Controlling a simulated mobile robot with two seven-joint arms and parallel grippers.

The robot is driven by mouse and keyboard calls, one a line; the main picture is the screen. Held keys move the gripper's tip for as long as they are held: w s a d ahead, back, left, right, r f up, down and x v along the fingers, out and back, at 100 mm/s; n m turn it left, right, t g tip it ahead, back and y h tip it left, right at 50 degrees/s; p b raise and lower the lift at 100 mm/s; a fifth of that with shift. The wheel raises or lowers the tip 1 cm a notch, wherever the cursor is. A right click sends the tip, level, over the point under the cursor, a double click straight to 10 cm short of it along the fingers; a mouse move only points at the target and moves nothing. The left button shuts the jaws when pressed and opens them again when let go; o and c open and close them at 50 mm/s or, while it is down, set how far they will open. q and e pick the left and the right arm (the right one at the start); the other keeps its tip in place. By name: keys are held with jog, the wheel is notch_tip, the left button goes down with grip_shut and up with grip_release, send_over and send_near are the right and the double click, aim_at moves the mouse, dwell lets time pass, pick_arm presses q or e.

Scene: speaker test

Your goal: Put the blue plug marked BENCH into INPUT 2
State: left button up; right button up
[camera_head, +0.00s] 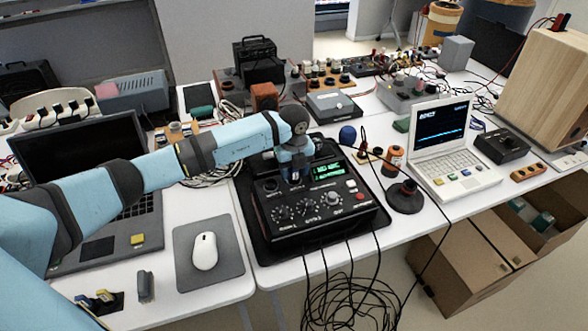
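A black box unit with a green lit display (327,172), knobs and a red button stands on a black mat at the centre of the table. Black cables hang from its front edge. Its socket labels, including INPUT 2, are too small to read. My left gripper (296,180) points down at the back left of this unit's top, close over it. Something dark blue shows at its fingertips, but I cannot tell whether it is a plug or part of the gripper. No plug marked BENCH can be made out. My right gripper is not in view.
A blue-topped microphone (347,135) on a round black base (405,197) stands right of the unit, near a white laptop (441,150). A mouse (204,251) lies on a grey pad at left. Loose cables (350,302) hang in front of the table.

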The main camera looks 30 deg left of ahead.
pick_arm(q)
jog(key=shift+r, duration=0.1)
jog(key=shift+r, duration=0.35)
notch_tip(320, 180, up, 13)
dwell(0.3)
jog(key=shift+f, duration=0.1)
